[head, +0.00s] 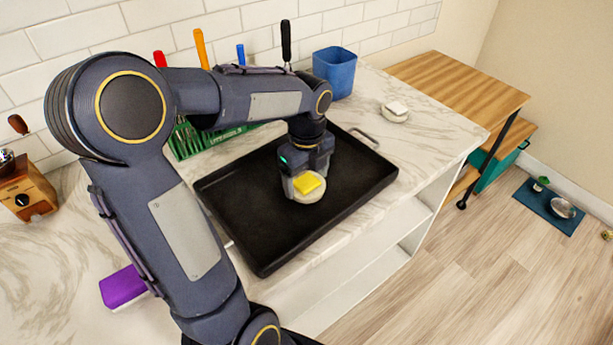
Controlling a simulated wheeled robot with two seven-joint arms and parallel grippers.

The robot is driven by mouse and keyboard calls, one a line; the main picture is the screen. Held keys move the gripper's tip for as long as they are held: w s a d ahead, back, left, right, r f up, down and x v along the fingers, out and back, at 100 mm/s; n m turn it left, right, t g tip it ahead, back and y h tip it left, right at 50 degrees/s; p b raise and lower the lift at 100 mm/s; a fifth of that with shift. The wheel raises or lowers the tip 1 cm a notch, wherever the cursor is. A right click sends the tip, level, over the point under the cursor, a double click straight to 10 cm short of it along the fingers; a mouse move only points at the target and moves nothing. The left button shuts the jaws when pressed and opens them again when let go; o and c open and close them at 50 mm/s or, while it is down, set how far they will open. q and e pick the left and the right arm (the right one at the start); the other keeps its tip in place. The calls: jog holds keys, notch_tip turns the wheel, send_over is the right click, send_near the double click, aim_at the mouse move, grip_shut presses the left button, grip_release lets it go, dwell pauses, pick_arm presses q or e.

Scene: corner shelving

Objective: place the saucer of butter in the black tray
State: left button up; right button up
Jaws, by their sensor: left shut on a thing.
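A pale round saucer (311,196) carries a yellow block of butter (308,183). It is over the right part of the black tray (250,225), which lies on the marble counter. My left gripper (298,185) points down and is shut on the saucer at its far side. The saucer looks level, with the butter on top. I cannot tell whether its underside touches the tray floor or hangs just above it. My left arm crosses above the tray's far left part. My right gripper is not in view.
A green crate (186,141) with colored handles stands behind the tray, beside a blue bin (335,72). Another dish with a white block (395,111) sits at the back right. A wooden grinder (27,190) and a purple sponge (122,286) are at left.

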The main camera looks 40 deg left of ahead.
aim_at(307, 182)
pick_arm(q)
jog(key=shift+f, duration=0.1)
jog(key=o, duration=1.3)
notch_tip(307, 182, up, 11)
jog(key=p, duration=0.1)
jog(key=s+d+f+n+t+h, duration=0.1)
jog(key=s+d+f+n+t, duration=0.1)
jog(key=s+n, duration=0.3)
jog(key=s+d+f+n+t+h, duration=0.1)
jog(key=s+d+n, duration=0.4)
jog(key=n, duration=0.5)
jog(key=s+d+f+n+t+h, duration=0.1)
jog(key=s+d+f+n+t, duration=0.1)
jog(key=n, duration=0.5)
jog(key=shift+s+d+f+t+h, duration=0.15)
jog(key=shift+s+d+f, duration=0.15)
jog(key=shift+s, duration=0.25)
jog(key=shift+s+d+f+t+h, duration=0.1)
jog(key=shift+s+d+f, duration=0.2)
jog(key=shift+s, duration=0.25)
jog(key=shift+s+d+f+t+h, duration=0.1)
jog(key=shift+s+d+f+h, duration=0.1)
jog(key=shift+s+d, duration=0.3)
